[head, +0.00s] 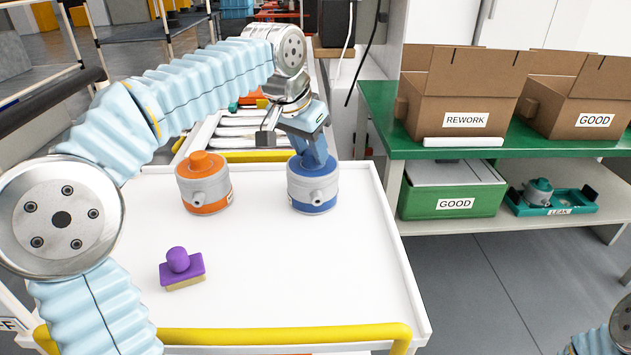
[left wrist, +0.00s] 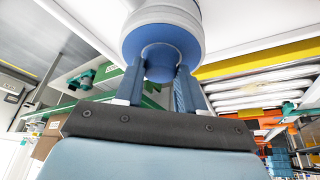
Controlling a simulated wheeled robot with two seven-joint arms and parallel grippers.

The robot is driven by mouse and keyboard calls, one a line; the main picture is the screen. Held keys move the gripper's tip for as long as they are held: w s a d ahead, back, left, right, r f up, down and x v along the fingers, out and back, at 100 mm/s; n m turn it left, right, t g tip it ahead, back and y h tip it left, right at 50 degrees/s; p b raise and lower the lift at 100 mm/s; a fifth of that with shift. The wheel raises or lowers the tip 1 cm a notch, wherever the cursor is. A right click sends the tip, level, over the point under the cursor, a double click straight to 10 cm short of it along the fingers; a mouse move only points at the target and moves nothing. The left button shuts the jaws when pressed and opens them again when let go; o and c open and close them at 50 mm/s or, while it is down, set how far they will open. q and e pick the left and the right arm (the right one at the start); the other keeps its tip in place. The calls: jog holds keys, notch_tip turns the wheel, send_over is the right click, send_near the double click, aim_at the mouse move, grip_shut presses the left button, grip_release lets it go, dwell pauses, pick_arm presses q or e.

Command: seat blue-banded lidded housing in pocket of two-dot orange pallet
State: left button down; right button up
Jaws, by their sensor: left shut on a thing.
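The blue-banded lidded housing (head: 312,190) is a grey-white cylinder with a blue band, a blue top and a side port. It appears upright at the far right of the white cart top. My left gripper (head: 318,163) reaches down from above and is shut on its blue top knob. In the left wrist view the housing (left wrist: 162,25) sits between the two blue fingers (left wrist: 160,90). An orange piece (head: 252,98) shows beyond the rollers, partly hidden by my left arm; I cannot make out dots or a pocket on it. My right gripper is out of view.
An orange-banded housing (head: 203,185) stands left of the blue one. A purple stamp-like block (head: 181,267) lies nearer. Yellow rails (head: 280,335) edge the cart. A roller conveyor (head: 235,130) lies beyond. A green bench (head: 480,146) with boxes stands right. The cart's front right is clear.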

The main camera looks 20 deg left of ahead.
pick_arm(q)
jog(key=shift+r+p, duration=1.05)
jog(key=shift+r, duration=0.2)
jog(key=shift+r+p, duration=0.85)
jog(key=shift+r, duration=0.35)
